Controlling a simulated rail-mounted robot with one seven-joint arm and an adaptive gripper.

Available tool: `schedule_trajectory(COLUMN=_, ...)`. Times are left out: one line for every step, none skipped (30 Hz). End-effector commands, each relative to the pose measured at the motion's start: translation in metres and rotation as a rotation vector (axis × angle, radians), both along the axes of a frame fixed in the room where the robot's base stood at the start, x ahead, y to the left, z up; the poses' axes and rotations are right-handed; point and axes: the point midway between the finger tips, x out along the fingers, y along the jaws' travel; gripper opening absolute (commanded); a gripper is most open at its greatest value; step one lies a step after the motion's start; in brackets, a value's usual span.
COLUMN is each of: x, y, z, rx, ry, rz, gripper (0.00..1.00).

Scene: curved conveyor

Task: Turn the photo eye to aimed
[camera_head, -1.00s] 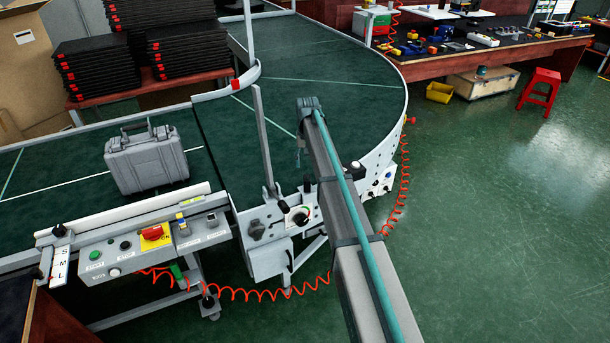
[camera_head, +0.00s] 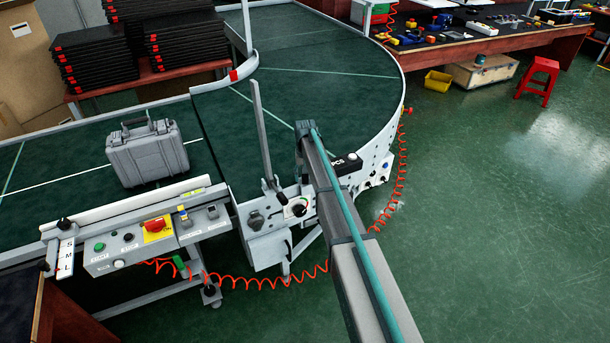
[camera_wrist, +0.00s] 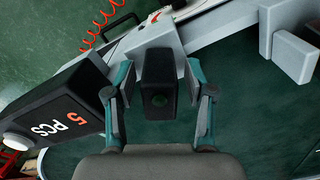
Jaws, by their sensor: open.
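A photo eye, seen as a block with a black front face and a dim green round lens (camera_wrist: 160,97), stands at the conveyor rail in the wrist view. My gripper (camera_wrist: 160,76) is open, with one finger on each side of the block. Small gaps seem to show between fingers and block; contact cannot be told. In the head view my arm covers the photo eye and my gripper.
A dark counter box reading "5 PCS" (camera_wrist: 58,110) sits close by my left finger in the wrist view. An upright grey lever (camera_head: 262,135) and a control panel (camera_head: 150,240) are left of my arm.

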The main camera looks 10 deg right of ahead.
Motion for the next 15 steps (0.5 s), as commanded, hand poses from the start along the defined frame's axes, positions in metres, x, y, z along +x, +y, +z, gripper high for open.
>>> schedule_trajectory(x=0.0001, y=0.0000, z=-0.0002, rx=0.000, ry=0.000, rz=0.000, gripper=0.54)
schedule_trajectory(x=0.0001, y=0.0000, z=-0.0002, rx=0.000, ry=0.000, rz=0.000, gripper=0.54)
schedule_trajectory(x=0.0001, y=0.0000, z=-0.0002, rx=0.000, ry=0.000, rz=0.000, gripper=0.54)
schedule_trajectory(x=0.0001, y=0.0000, z=-0.0001, rx=0.000, ry=0.000, rz=0.000, gripper=0.54)
schedule_trajectory(x=0.0000, y=0.0000, z=0.0000, rx=0.000, ry=0.000, rz=0.000, gripper=0.54)
schedule_trajectory(x=0.0000, y=0.0000, z=0.0000, rx=0.000, ry=0.000, rz=0.000, gripper=0.49)
schedule_trajectory(x=0.0000, y=0.0000, z=0.0001, rx=0.000, ry=0.000, rz=0.000, gripper=0.44)
schedule_trajectory(x=0.0000, y=0.0000, z=0.0001, rx=0.000, ry=0.000, rz=0.000, gripper=0.39)
schedule_trajectory(x=0.0000, y=0.0000, z=0.0001, rx=0.000, ry=0.000, rz=0.000, gripper=0.33)
schedule_trajectory(x=0.0000, y=0.0000, z=0.0002, rx=0.000, ry=0.000, rz=0.000, gripper=0.28)
schedule_trajectory(x=0.0000, y=0.0001, z=0.0002, rx=0.000, ry=0.000, rz=0.000, gripper=0.23)
schedule_trajectory(x=0.0000, y=0.0000, z=0.0002, rx=0.000, ry=0.000, rz=0.000, gripper=0.16)
schedule_trajectory(x=0.0000, y=0.0000, z=0.0003, rx=0.000, ry=0.000, rz=0.000, gripper=0.11)
schedule_trajectory(x=0.0000, y=0.0000, z=0.0003, rx=0.000, ry=0.000, rz=0.000, gripper=0.06)
schedule_trajectory(x=0.0001, y=0.0000, z=0.0003, rx=0.000, ry=0.000, rz=0.000, gripper=0.00)
